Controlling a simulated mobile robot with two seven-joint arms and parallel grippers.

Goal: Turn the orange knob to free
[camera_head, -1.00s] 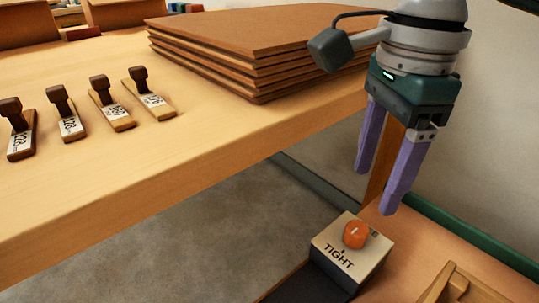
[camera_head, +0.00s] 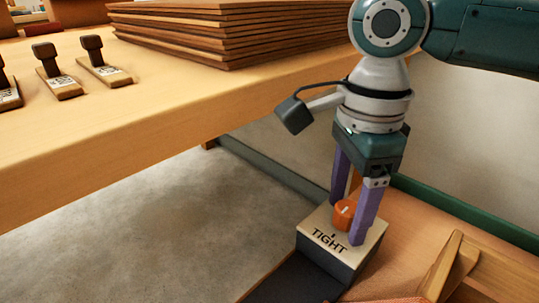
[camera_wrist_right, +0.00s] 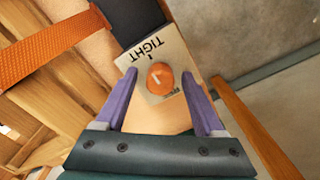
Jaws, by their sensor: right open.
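The orange knob (camera_head: 344,213) sits on top of a small box (camera_head: 323,240) with a pale top and dark sides. The word TIGHT is printed on the box top, and a white mark shows on the knob. In the right wrist view the knob (camera_wrist_right: 160,78) lies between and a little beyond the purple fingers; other lettering beside it is partly hidden. My right gripper (camera_head: 350,222) points down over the box, open, with one finger on each side of the knob. I cannot tell whether the fingers touch it. My left gripper is not in view.
A wooden bench (camera_head: 130,125) with stacked brown boards (camera_head: 230,40) and several dark-handled stamps (camera_head: 100,65) stands at the left and back. A wooden frame (camera_head: 450,265) is right of the box. A green rail (camera_head: 450,205) runs along the wall.

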